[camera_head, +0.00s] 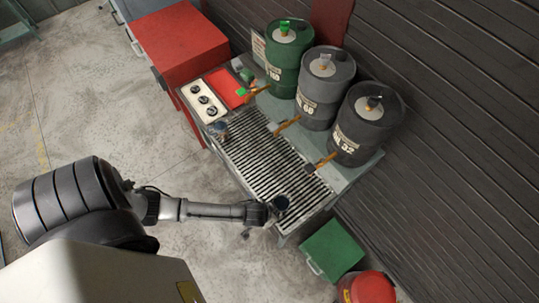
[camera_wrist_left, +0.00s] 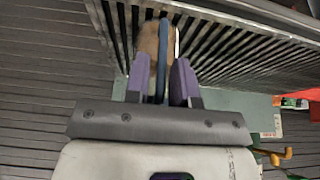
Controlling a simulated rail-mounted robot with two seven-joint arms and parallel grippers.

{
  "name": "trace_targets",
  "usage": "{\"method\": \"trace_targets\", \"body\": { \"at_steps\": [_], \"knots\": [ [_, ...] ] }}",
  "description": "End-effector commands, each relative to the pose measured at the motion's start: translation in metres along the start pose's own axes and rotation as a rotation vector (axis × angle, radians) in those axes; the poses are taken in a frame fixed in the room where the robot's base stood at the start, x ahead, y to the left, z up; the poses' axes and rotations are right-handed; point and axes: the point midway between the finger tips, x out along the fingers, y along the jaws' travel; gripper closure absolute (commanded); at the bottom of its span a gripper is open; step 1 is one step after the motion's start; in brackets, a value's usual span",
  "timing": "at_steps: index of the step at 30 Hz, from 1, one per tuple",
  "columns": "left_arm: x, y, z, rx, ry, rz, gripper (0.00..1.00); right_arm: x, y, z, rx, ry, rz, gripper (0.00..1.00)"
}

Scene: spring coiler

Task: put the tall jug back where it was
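A dark blue jug (camera_head: 281,202) stands at the near right end of the slatted grate (camera_head: 262,160). A smaller-looking grey-blue vessel (camera_head: 220,130) stands at the grate's other end, by the white panel. I cannot tell for sure which one is the tall jug. My left gripper (camera_head: 268,213) is at the dark blue jug. In the left wrist view its purple fingers (camera_wrist_left: 161,72) stand on both sides of a blue upright strip (camera_wrist_left: 162,60), seemingly the handle, with a brownish surface behind it. Whether they press on it is unclear. My right gripper is not in view.
Green, grey and dark drums (camera_head: 289,58) (camera_head: 324,80) (camera_head: 366,123) with taps stand along the back of the bench. A red cabinet (camera_head: 180,50) is at the left. A green box (camera_head: 334,248) and red can (camera_head: 370,288) are on the floor at the right. The grate's middle is clear.

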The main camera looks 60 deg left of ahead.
Motion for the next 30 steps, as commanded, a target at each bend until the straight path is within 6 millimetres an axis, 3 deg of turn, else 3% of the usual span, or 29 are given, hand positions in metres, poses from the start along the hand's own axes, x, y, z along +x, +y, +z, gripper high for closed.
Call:
{"method": "trace_targets", "body": {
  "at_steps": [3,14,30],
  "knots": [
    [0.000,0.000,0.000,0.000,0.000,0.000,0.65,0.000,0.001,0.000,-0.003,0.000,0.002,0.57],
    [-0.008,0.000,-0.001,0.000,0.000,0.000,0.65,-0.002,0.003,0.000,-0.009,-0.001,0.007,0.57],
    [-0.098,0.000,-0.001,0.000,0.000,0.001,0.65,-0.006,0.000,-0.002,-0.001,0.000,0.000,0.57]
  ]
}}
